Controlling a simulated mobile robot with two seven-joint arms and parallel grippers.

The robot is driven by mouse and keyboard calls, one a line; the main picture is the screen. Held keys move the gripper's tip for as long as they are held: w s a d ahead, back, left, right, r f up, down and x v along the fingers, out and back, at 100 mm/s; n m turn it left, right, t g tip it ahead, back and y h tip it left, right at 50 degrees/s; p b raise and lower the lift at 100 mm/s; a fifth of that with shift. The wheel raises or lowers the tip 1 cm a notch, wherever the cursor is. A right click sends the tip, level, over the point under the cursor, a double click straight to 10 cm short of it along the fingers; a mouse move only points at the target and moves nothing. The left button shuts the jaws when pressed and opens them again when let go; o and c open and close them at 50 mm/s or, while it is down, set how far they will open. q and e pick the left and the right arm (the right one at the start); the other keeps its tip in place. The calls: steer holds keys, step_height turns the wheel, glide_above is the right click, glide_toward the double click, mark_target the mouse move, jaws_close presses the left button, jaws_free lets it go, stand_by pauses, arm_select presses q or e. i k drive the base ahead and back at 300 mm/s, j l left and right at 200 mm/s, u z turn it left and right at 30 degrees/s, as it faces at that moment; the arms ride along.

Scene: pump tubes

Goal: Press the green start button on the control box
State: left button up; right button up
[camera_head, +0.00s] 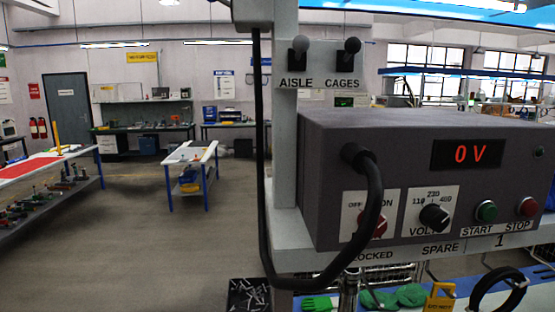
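The control box (420,140) is a dark grey case on a light grey shelf at the right. Its red display (468,154) reads "0 V". The green start button (487,211) sits low on the front, above the label START. The red stop button (528,207) is just right of it. A red OFF/ON switch (373,223) is at the far left, partly behind a black cable (372,195). Neither gripper is in view.
Two toggle levers above are labelled AISLE (299,55) and CAGES (349,55). Open floor lies left.

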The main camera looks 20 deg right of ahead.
mark_target(488, 213)
steer(key=z, duration=1.65)
